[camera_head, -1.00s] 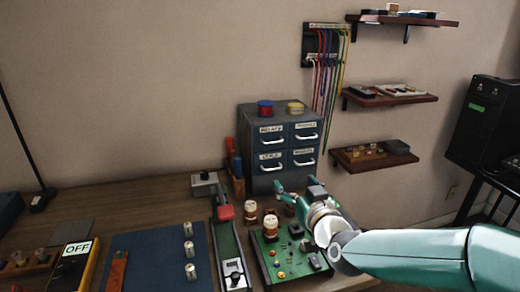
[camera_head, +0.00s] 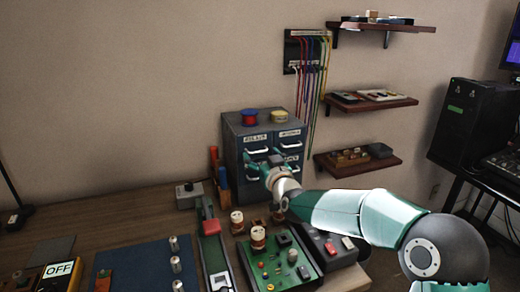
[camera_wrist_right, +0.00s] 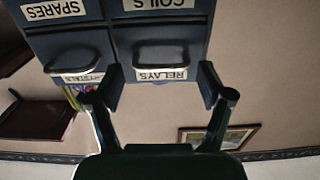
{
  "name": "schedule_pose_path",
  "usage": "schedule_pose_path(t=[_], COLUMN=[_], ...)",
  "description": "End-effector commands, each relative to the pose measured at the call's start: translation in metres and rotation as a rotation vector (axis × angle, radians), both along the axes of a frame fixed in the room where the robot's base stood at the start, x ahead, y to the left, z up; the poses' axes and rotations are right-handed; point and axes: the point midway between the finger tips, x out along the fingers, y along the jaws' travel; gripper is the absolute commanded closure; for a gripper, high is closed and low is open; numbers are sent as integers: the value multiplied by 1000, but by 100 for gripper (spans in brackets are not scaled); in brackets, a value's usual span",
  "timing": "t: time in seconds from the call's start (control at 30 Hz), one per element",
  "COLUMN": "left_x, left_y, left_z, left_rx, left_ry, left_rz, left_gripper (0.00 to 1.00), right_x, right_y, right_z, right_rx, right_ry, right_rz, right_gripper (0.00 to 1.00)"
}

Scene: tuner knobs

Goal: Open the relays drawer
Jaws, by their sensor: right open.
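The relays drawer (camera_head: 256,140) is the upper left drawer of a grey-blue cabinet (camera_head: 230,150) in the head view. It looks shut. My right gripper (camera_head: 264,162) is open in front of the cabinet, near the relays handle. In the wrist view its fingers are spread on either side of the drawer, with nothing between them. I cannot tell whether they touch it. My left gripper is not in view.
Red and yellow spools (camera_head: 249,117) stand on the cabinet. Green circuit board (camera_head: 278,262), jars (camera_head: 237,222) and a blue mat (camera_head: 140,265) lie on the bench in front. Shelves (camera_head: 352,162) and coloured cables (camera_head: 310,75) are on the wall to the right.

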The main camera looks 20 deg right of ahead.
Motion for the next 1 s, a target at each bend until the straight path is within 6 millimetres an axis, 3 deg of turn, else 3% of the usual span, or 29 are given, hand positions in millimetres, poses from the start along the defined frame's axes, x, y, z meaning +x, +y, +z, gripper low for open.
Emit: schedule_pose_path(t=[0.2,0.6,1.0], left_x=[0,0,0], left_y=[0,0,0], left_z=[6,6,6], left_rx=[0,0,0], left_ry=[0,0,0], left_rz=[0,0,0], left_gripper=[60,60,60], right_x=[23,29,28], right_y=[1,1,0], right_z=[0,-1,0], right_rx=[0,0,0], right_ry=[0,1,0], right_rz=[0,0,-2], right_gripper=[21,21,86])
